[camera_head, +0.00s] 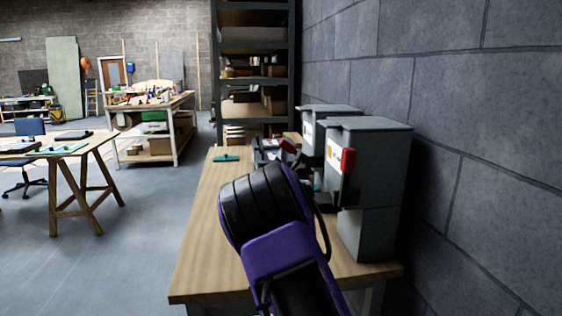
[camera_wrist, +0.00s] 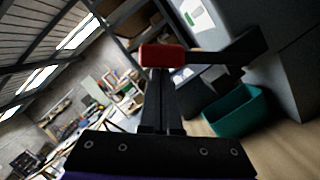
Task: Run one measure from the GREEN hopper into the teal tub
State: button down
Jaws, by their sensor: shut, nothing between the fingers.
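The green-labelled hopper (camera_wrist: 205,14) is a grey box, with its green mark near the top of the wrist view. In the head view it is the farther grey box (camera_head: 329,110), partly hidden by the nearer one. Its black lever (camera_wrist: 222,55) ends in a red knob (camera_wrist: 162,55), also seen in the head view (camera_head: 288,145). My gripper (camera_wrist: 160,75) is shut and empty, its fingertips at the knob; I cannot tell if they touch. The teal tub (camera_wrist: 239,112) stands on the bench below the lever; its inside looks empty where visible.
A nearer grey hopper (camera_head: 374,145) with an orange label and its own red knob (camera_head: 348,160) stands on the wooden bench (camera_head: 205,235) along the block wall. A small teal thing (camera_head: 225,157) lies on the bench. Shelving (camera_head: 253,50) rises behind.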

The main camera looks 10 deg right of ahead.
aim_at(288, 143)
jog(key=r+m, duration=0.1)
jog(key=d+r+m, duration=0.1)
jog(key=r+m, duration=0.1)
jog(key=m, duration=0.1)
jog(key=shift+d+r+g+h, duration=0.15)
jog(key=shift+d+g+h, duration=0.25)
jog(key=shift+d+r+m+g+p, duration=0.3)
jog(key=shift+d+r+m, duration=0.25)
jog(key=shift+d+m, duration=0.45)
jog(key=shift+d+r+m+g+p, duration=0.3)
jog(key=shift+d+r+m, duration=0.3)
jog(key=shift+m, duration=0.7)
jog(key=shift+f, duration=0.1)
